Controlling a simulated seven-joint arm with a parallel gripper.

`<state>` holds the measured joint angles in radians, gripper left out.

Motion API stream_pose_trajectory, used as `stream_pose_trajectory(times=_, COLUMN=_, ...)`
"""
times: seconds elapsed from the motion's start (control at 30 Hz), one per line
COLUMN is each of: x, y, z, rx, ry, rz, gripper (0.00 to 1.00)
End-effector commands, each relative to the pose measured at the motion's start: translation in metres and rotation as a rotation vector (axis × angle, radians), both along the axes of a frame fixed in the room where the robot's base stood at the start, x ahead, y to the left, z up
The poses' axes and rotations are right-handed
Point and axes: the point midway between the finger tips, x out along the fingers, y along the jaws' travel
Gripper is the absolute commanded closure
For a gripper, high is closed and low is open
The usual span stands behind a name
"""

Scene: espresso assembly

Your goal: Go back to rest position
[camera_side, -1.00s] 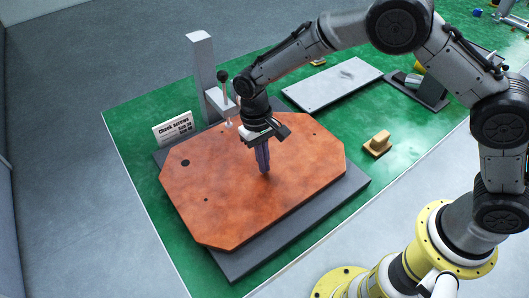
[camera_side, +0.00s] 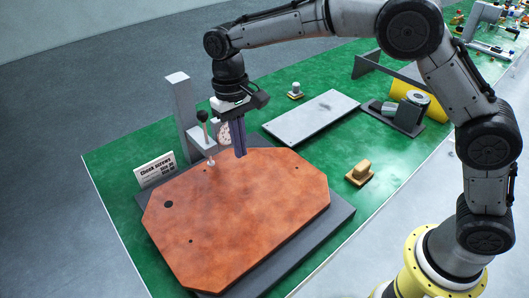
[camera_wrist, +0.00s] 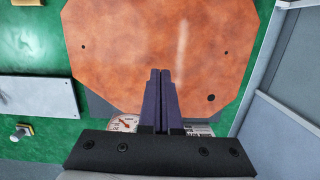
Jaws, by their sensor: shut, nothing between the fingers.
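My gripper (camera_side: 240,153) is shut and empty, pointing down above the far edge of the orange-brown octagonal plate (camera_side: 235,215). In the wrist view its two dark purple fingers (camera_wrist: 161,72) lie side by side, with the plate (camera_wrist: 160,35) beyond their tips. The plate lies flat on a dark grey base (camera_side: 335,214) and has a few small holes. My arm arches in from the right, raised over the table.
A sign (camera_side: 155,169) stands left. A grey flat plate (camera_side: 312,116), a wooden block (camera_side: 361,173) and a dark holder (camera_side: 405,113) stand to the right.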

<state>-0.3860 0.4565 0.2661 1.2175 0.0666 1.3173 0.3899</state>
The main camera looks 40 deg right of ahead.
Motion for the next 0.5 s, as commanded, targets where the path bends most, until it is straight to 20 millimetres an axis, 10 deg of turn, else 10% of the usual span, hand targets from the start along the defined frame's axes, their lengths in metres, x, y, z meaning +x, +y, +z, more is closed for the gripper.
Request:
stream_pose_trajectory(times=0.2, x=-0.023, y=-0.057, z=0.095, rx=0.050, ry=-0.157, rz=-0.095, gripper=1.00)
stream_pose_trajectory(times=0.5, x=-0.113, y=-0.133, z=0.162, rx=0.074, ry=-0.362, rz=-0.157, gripper=1.00)
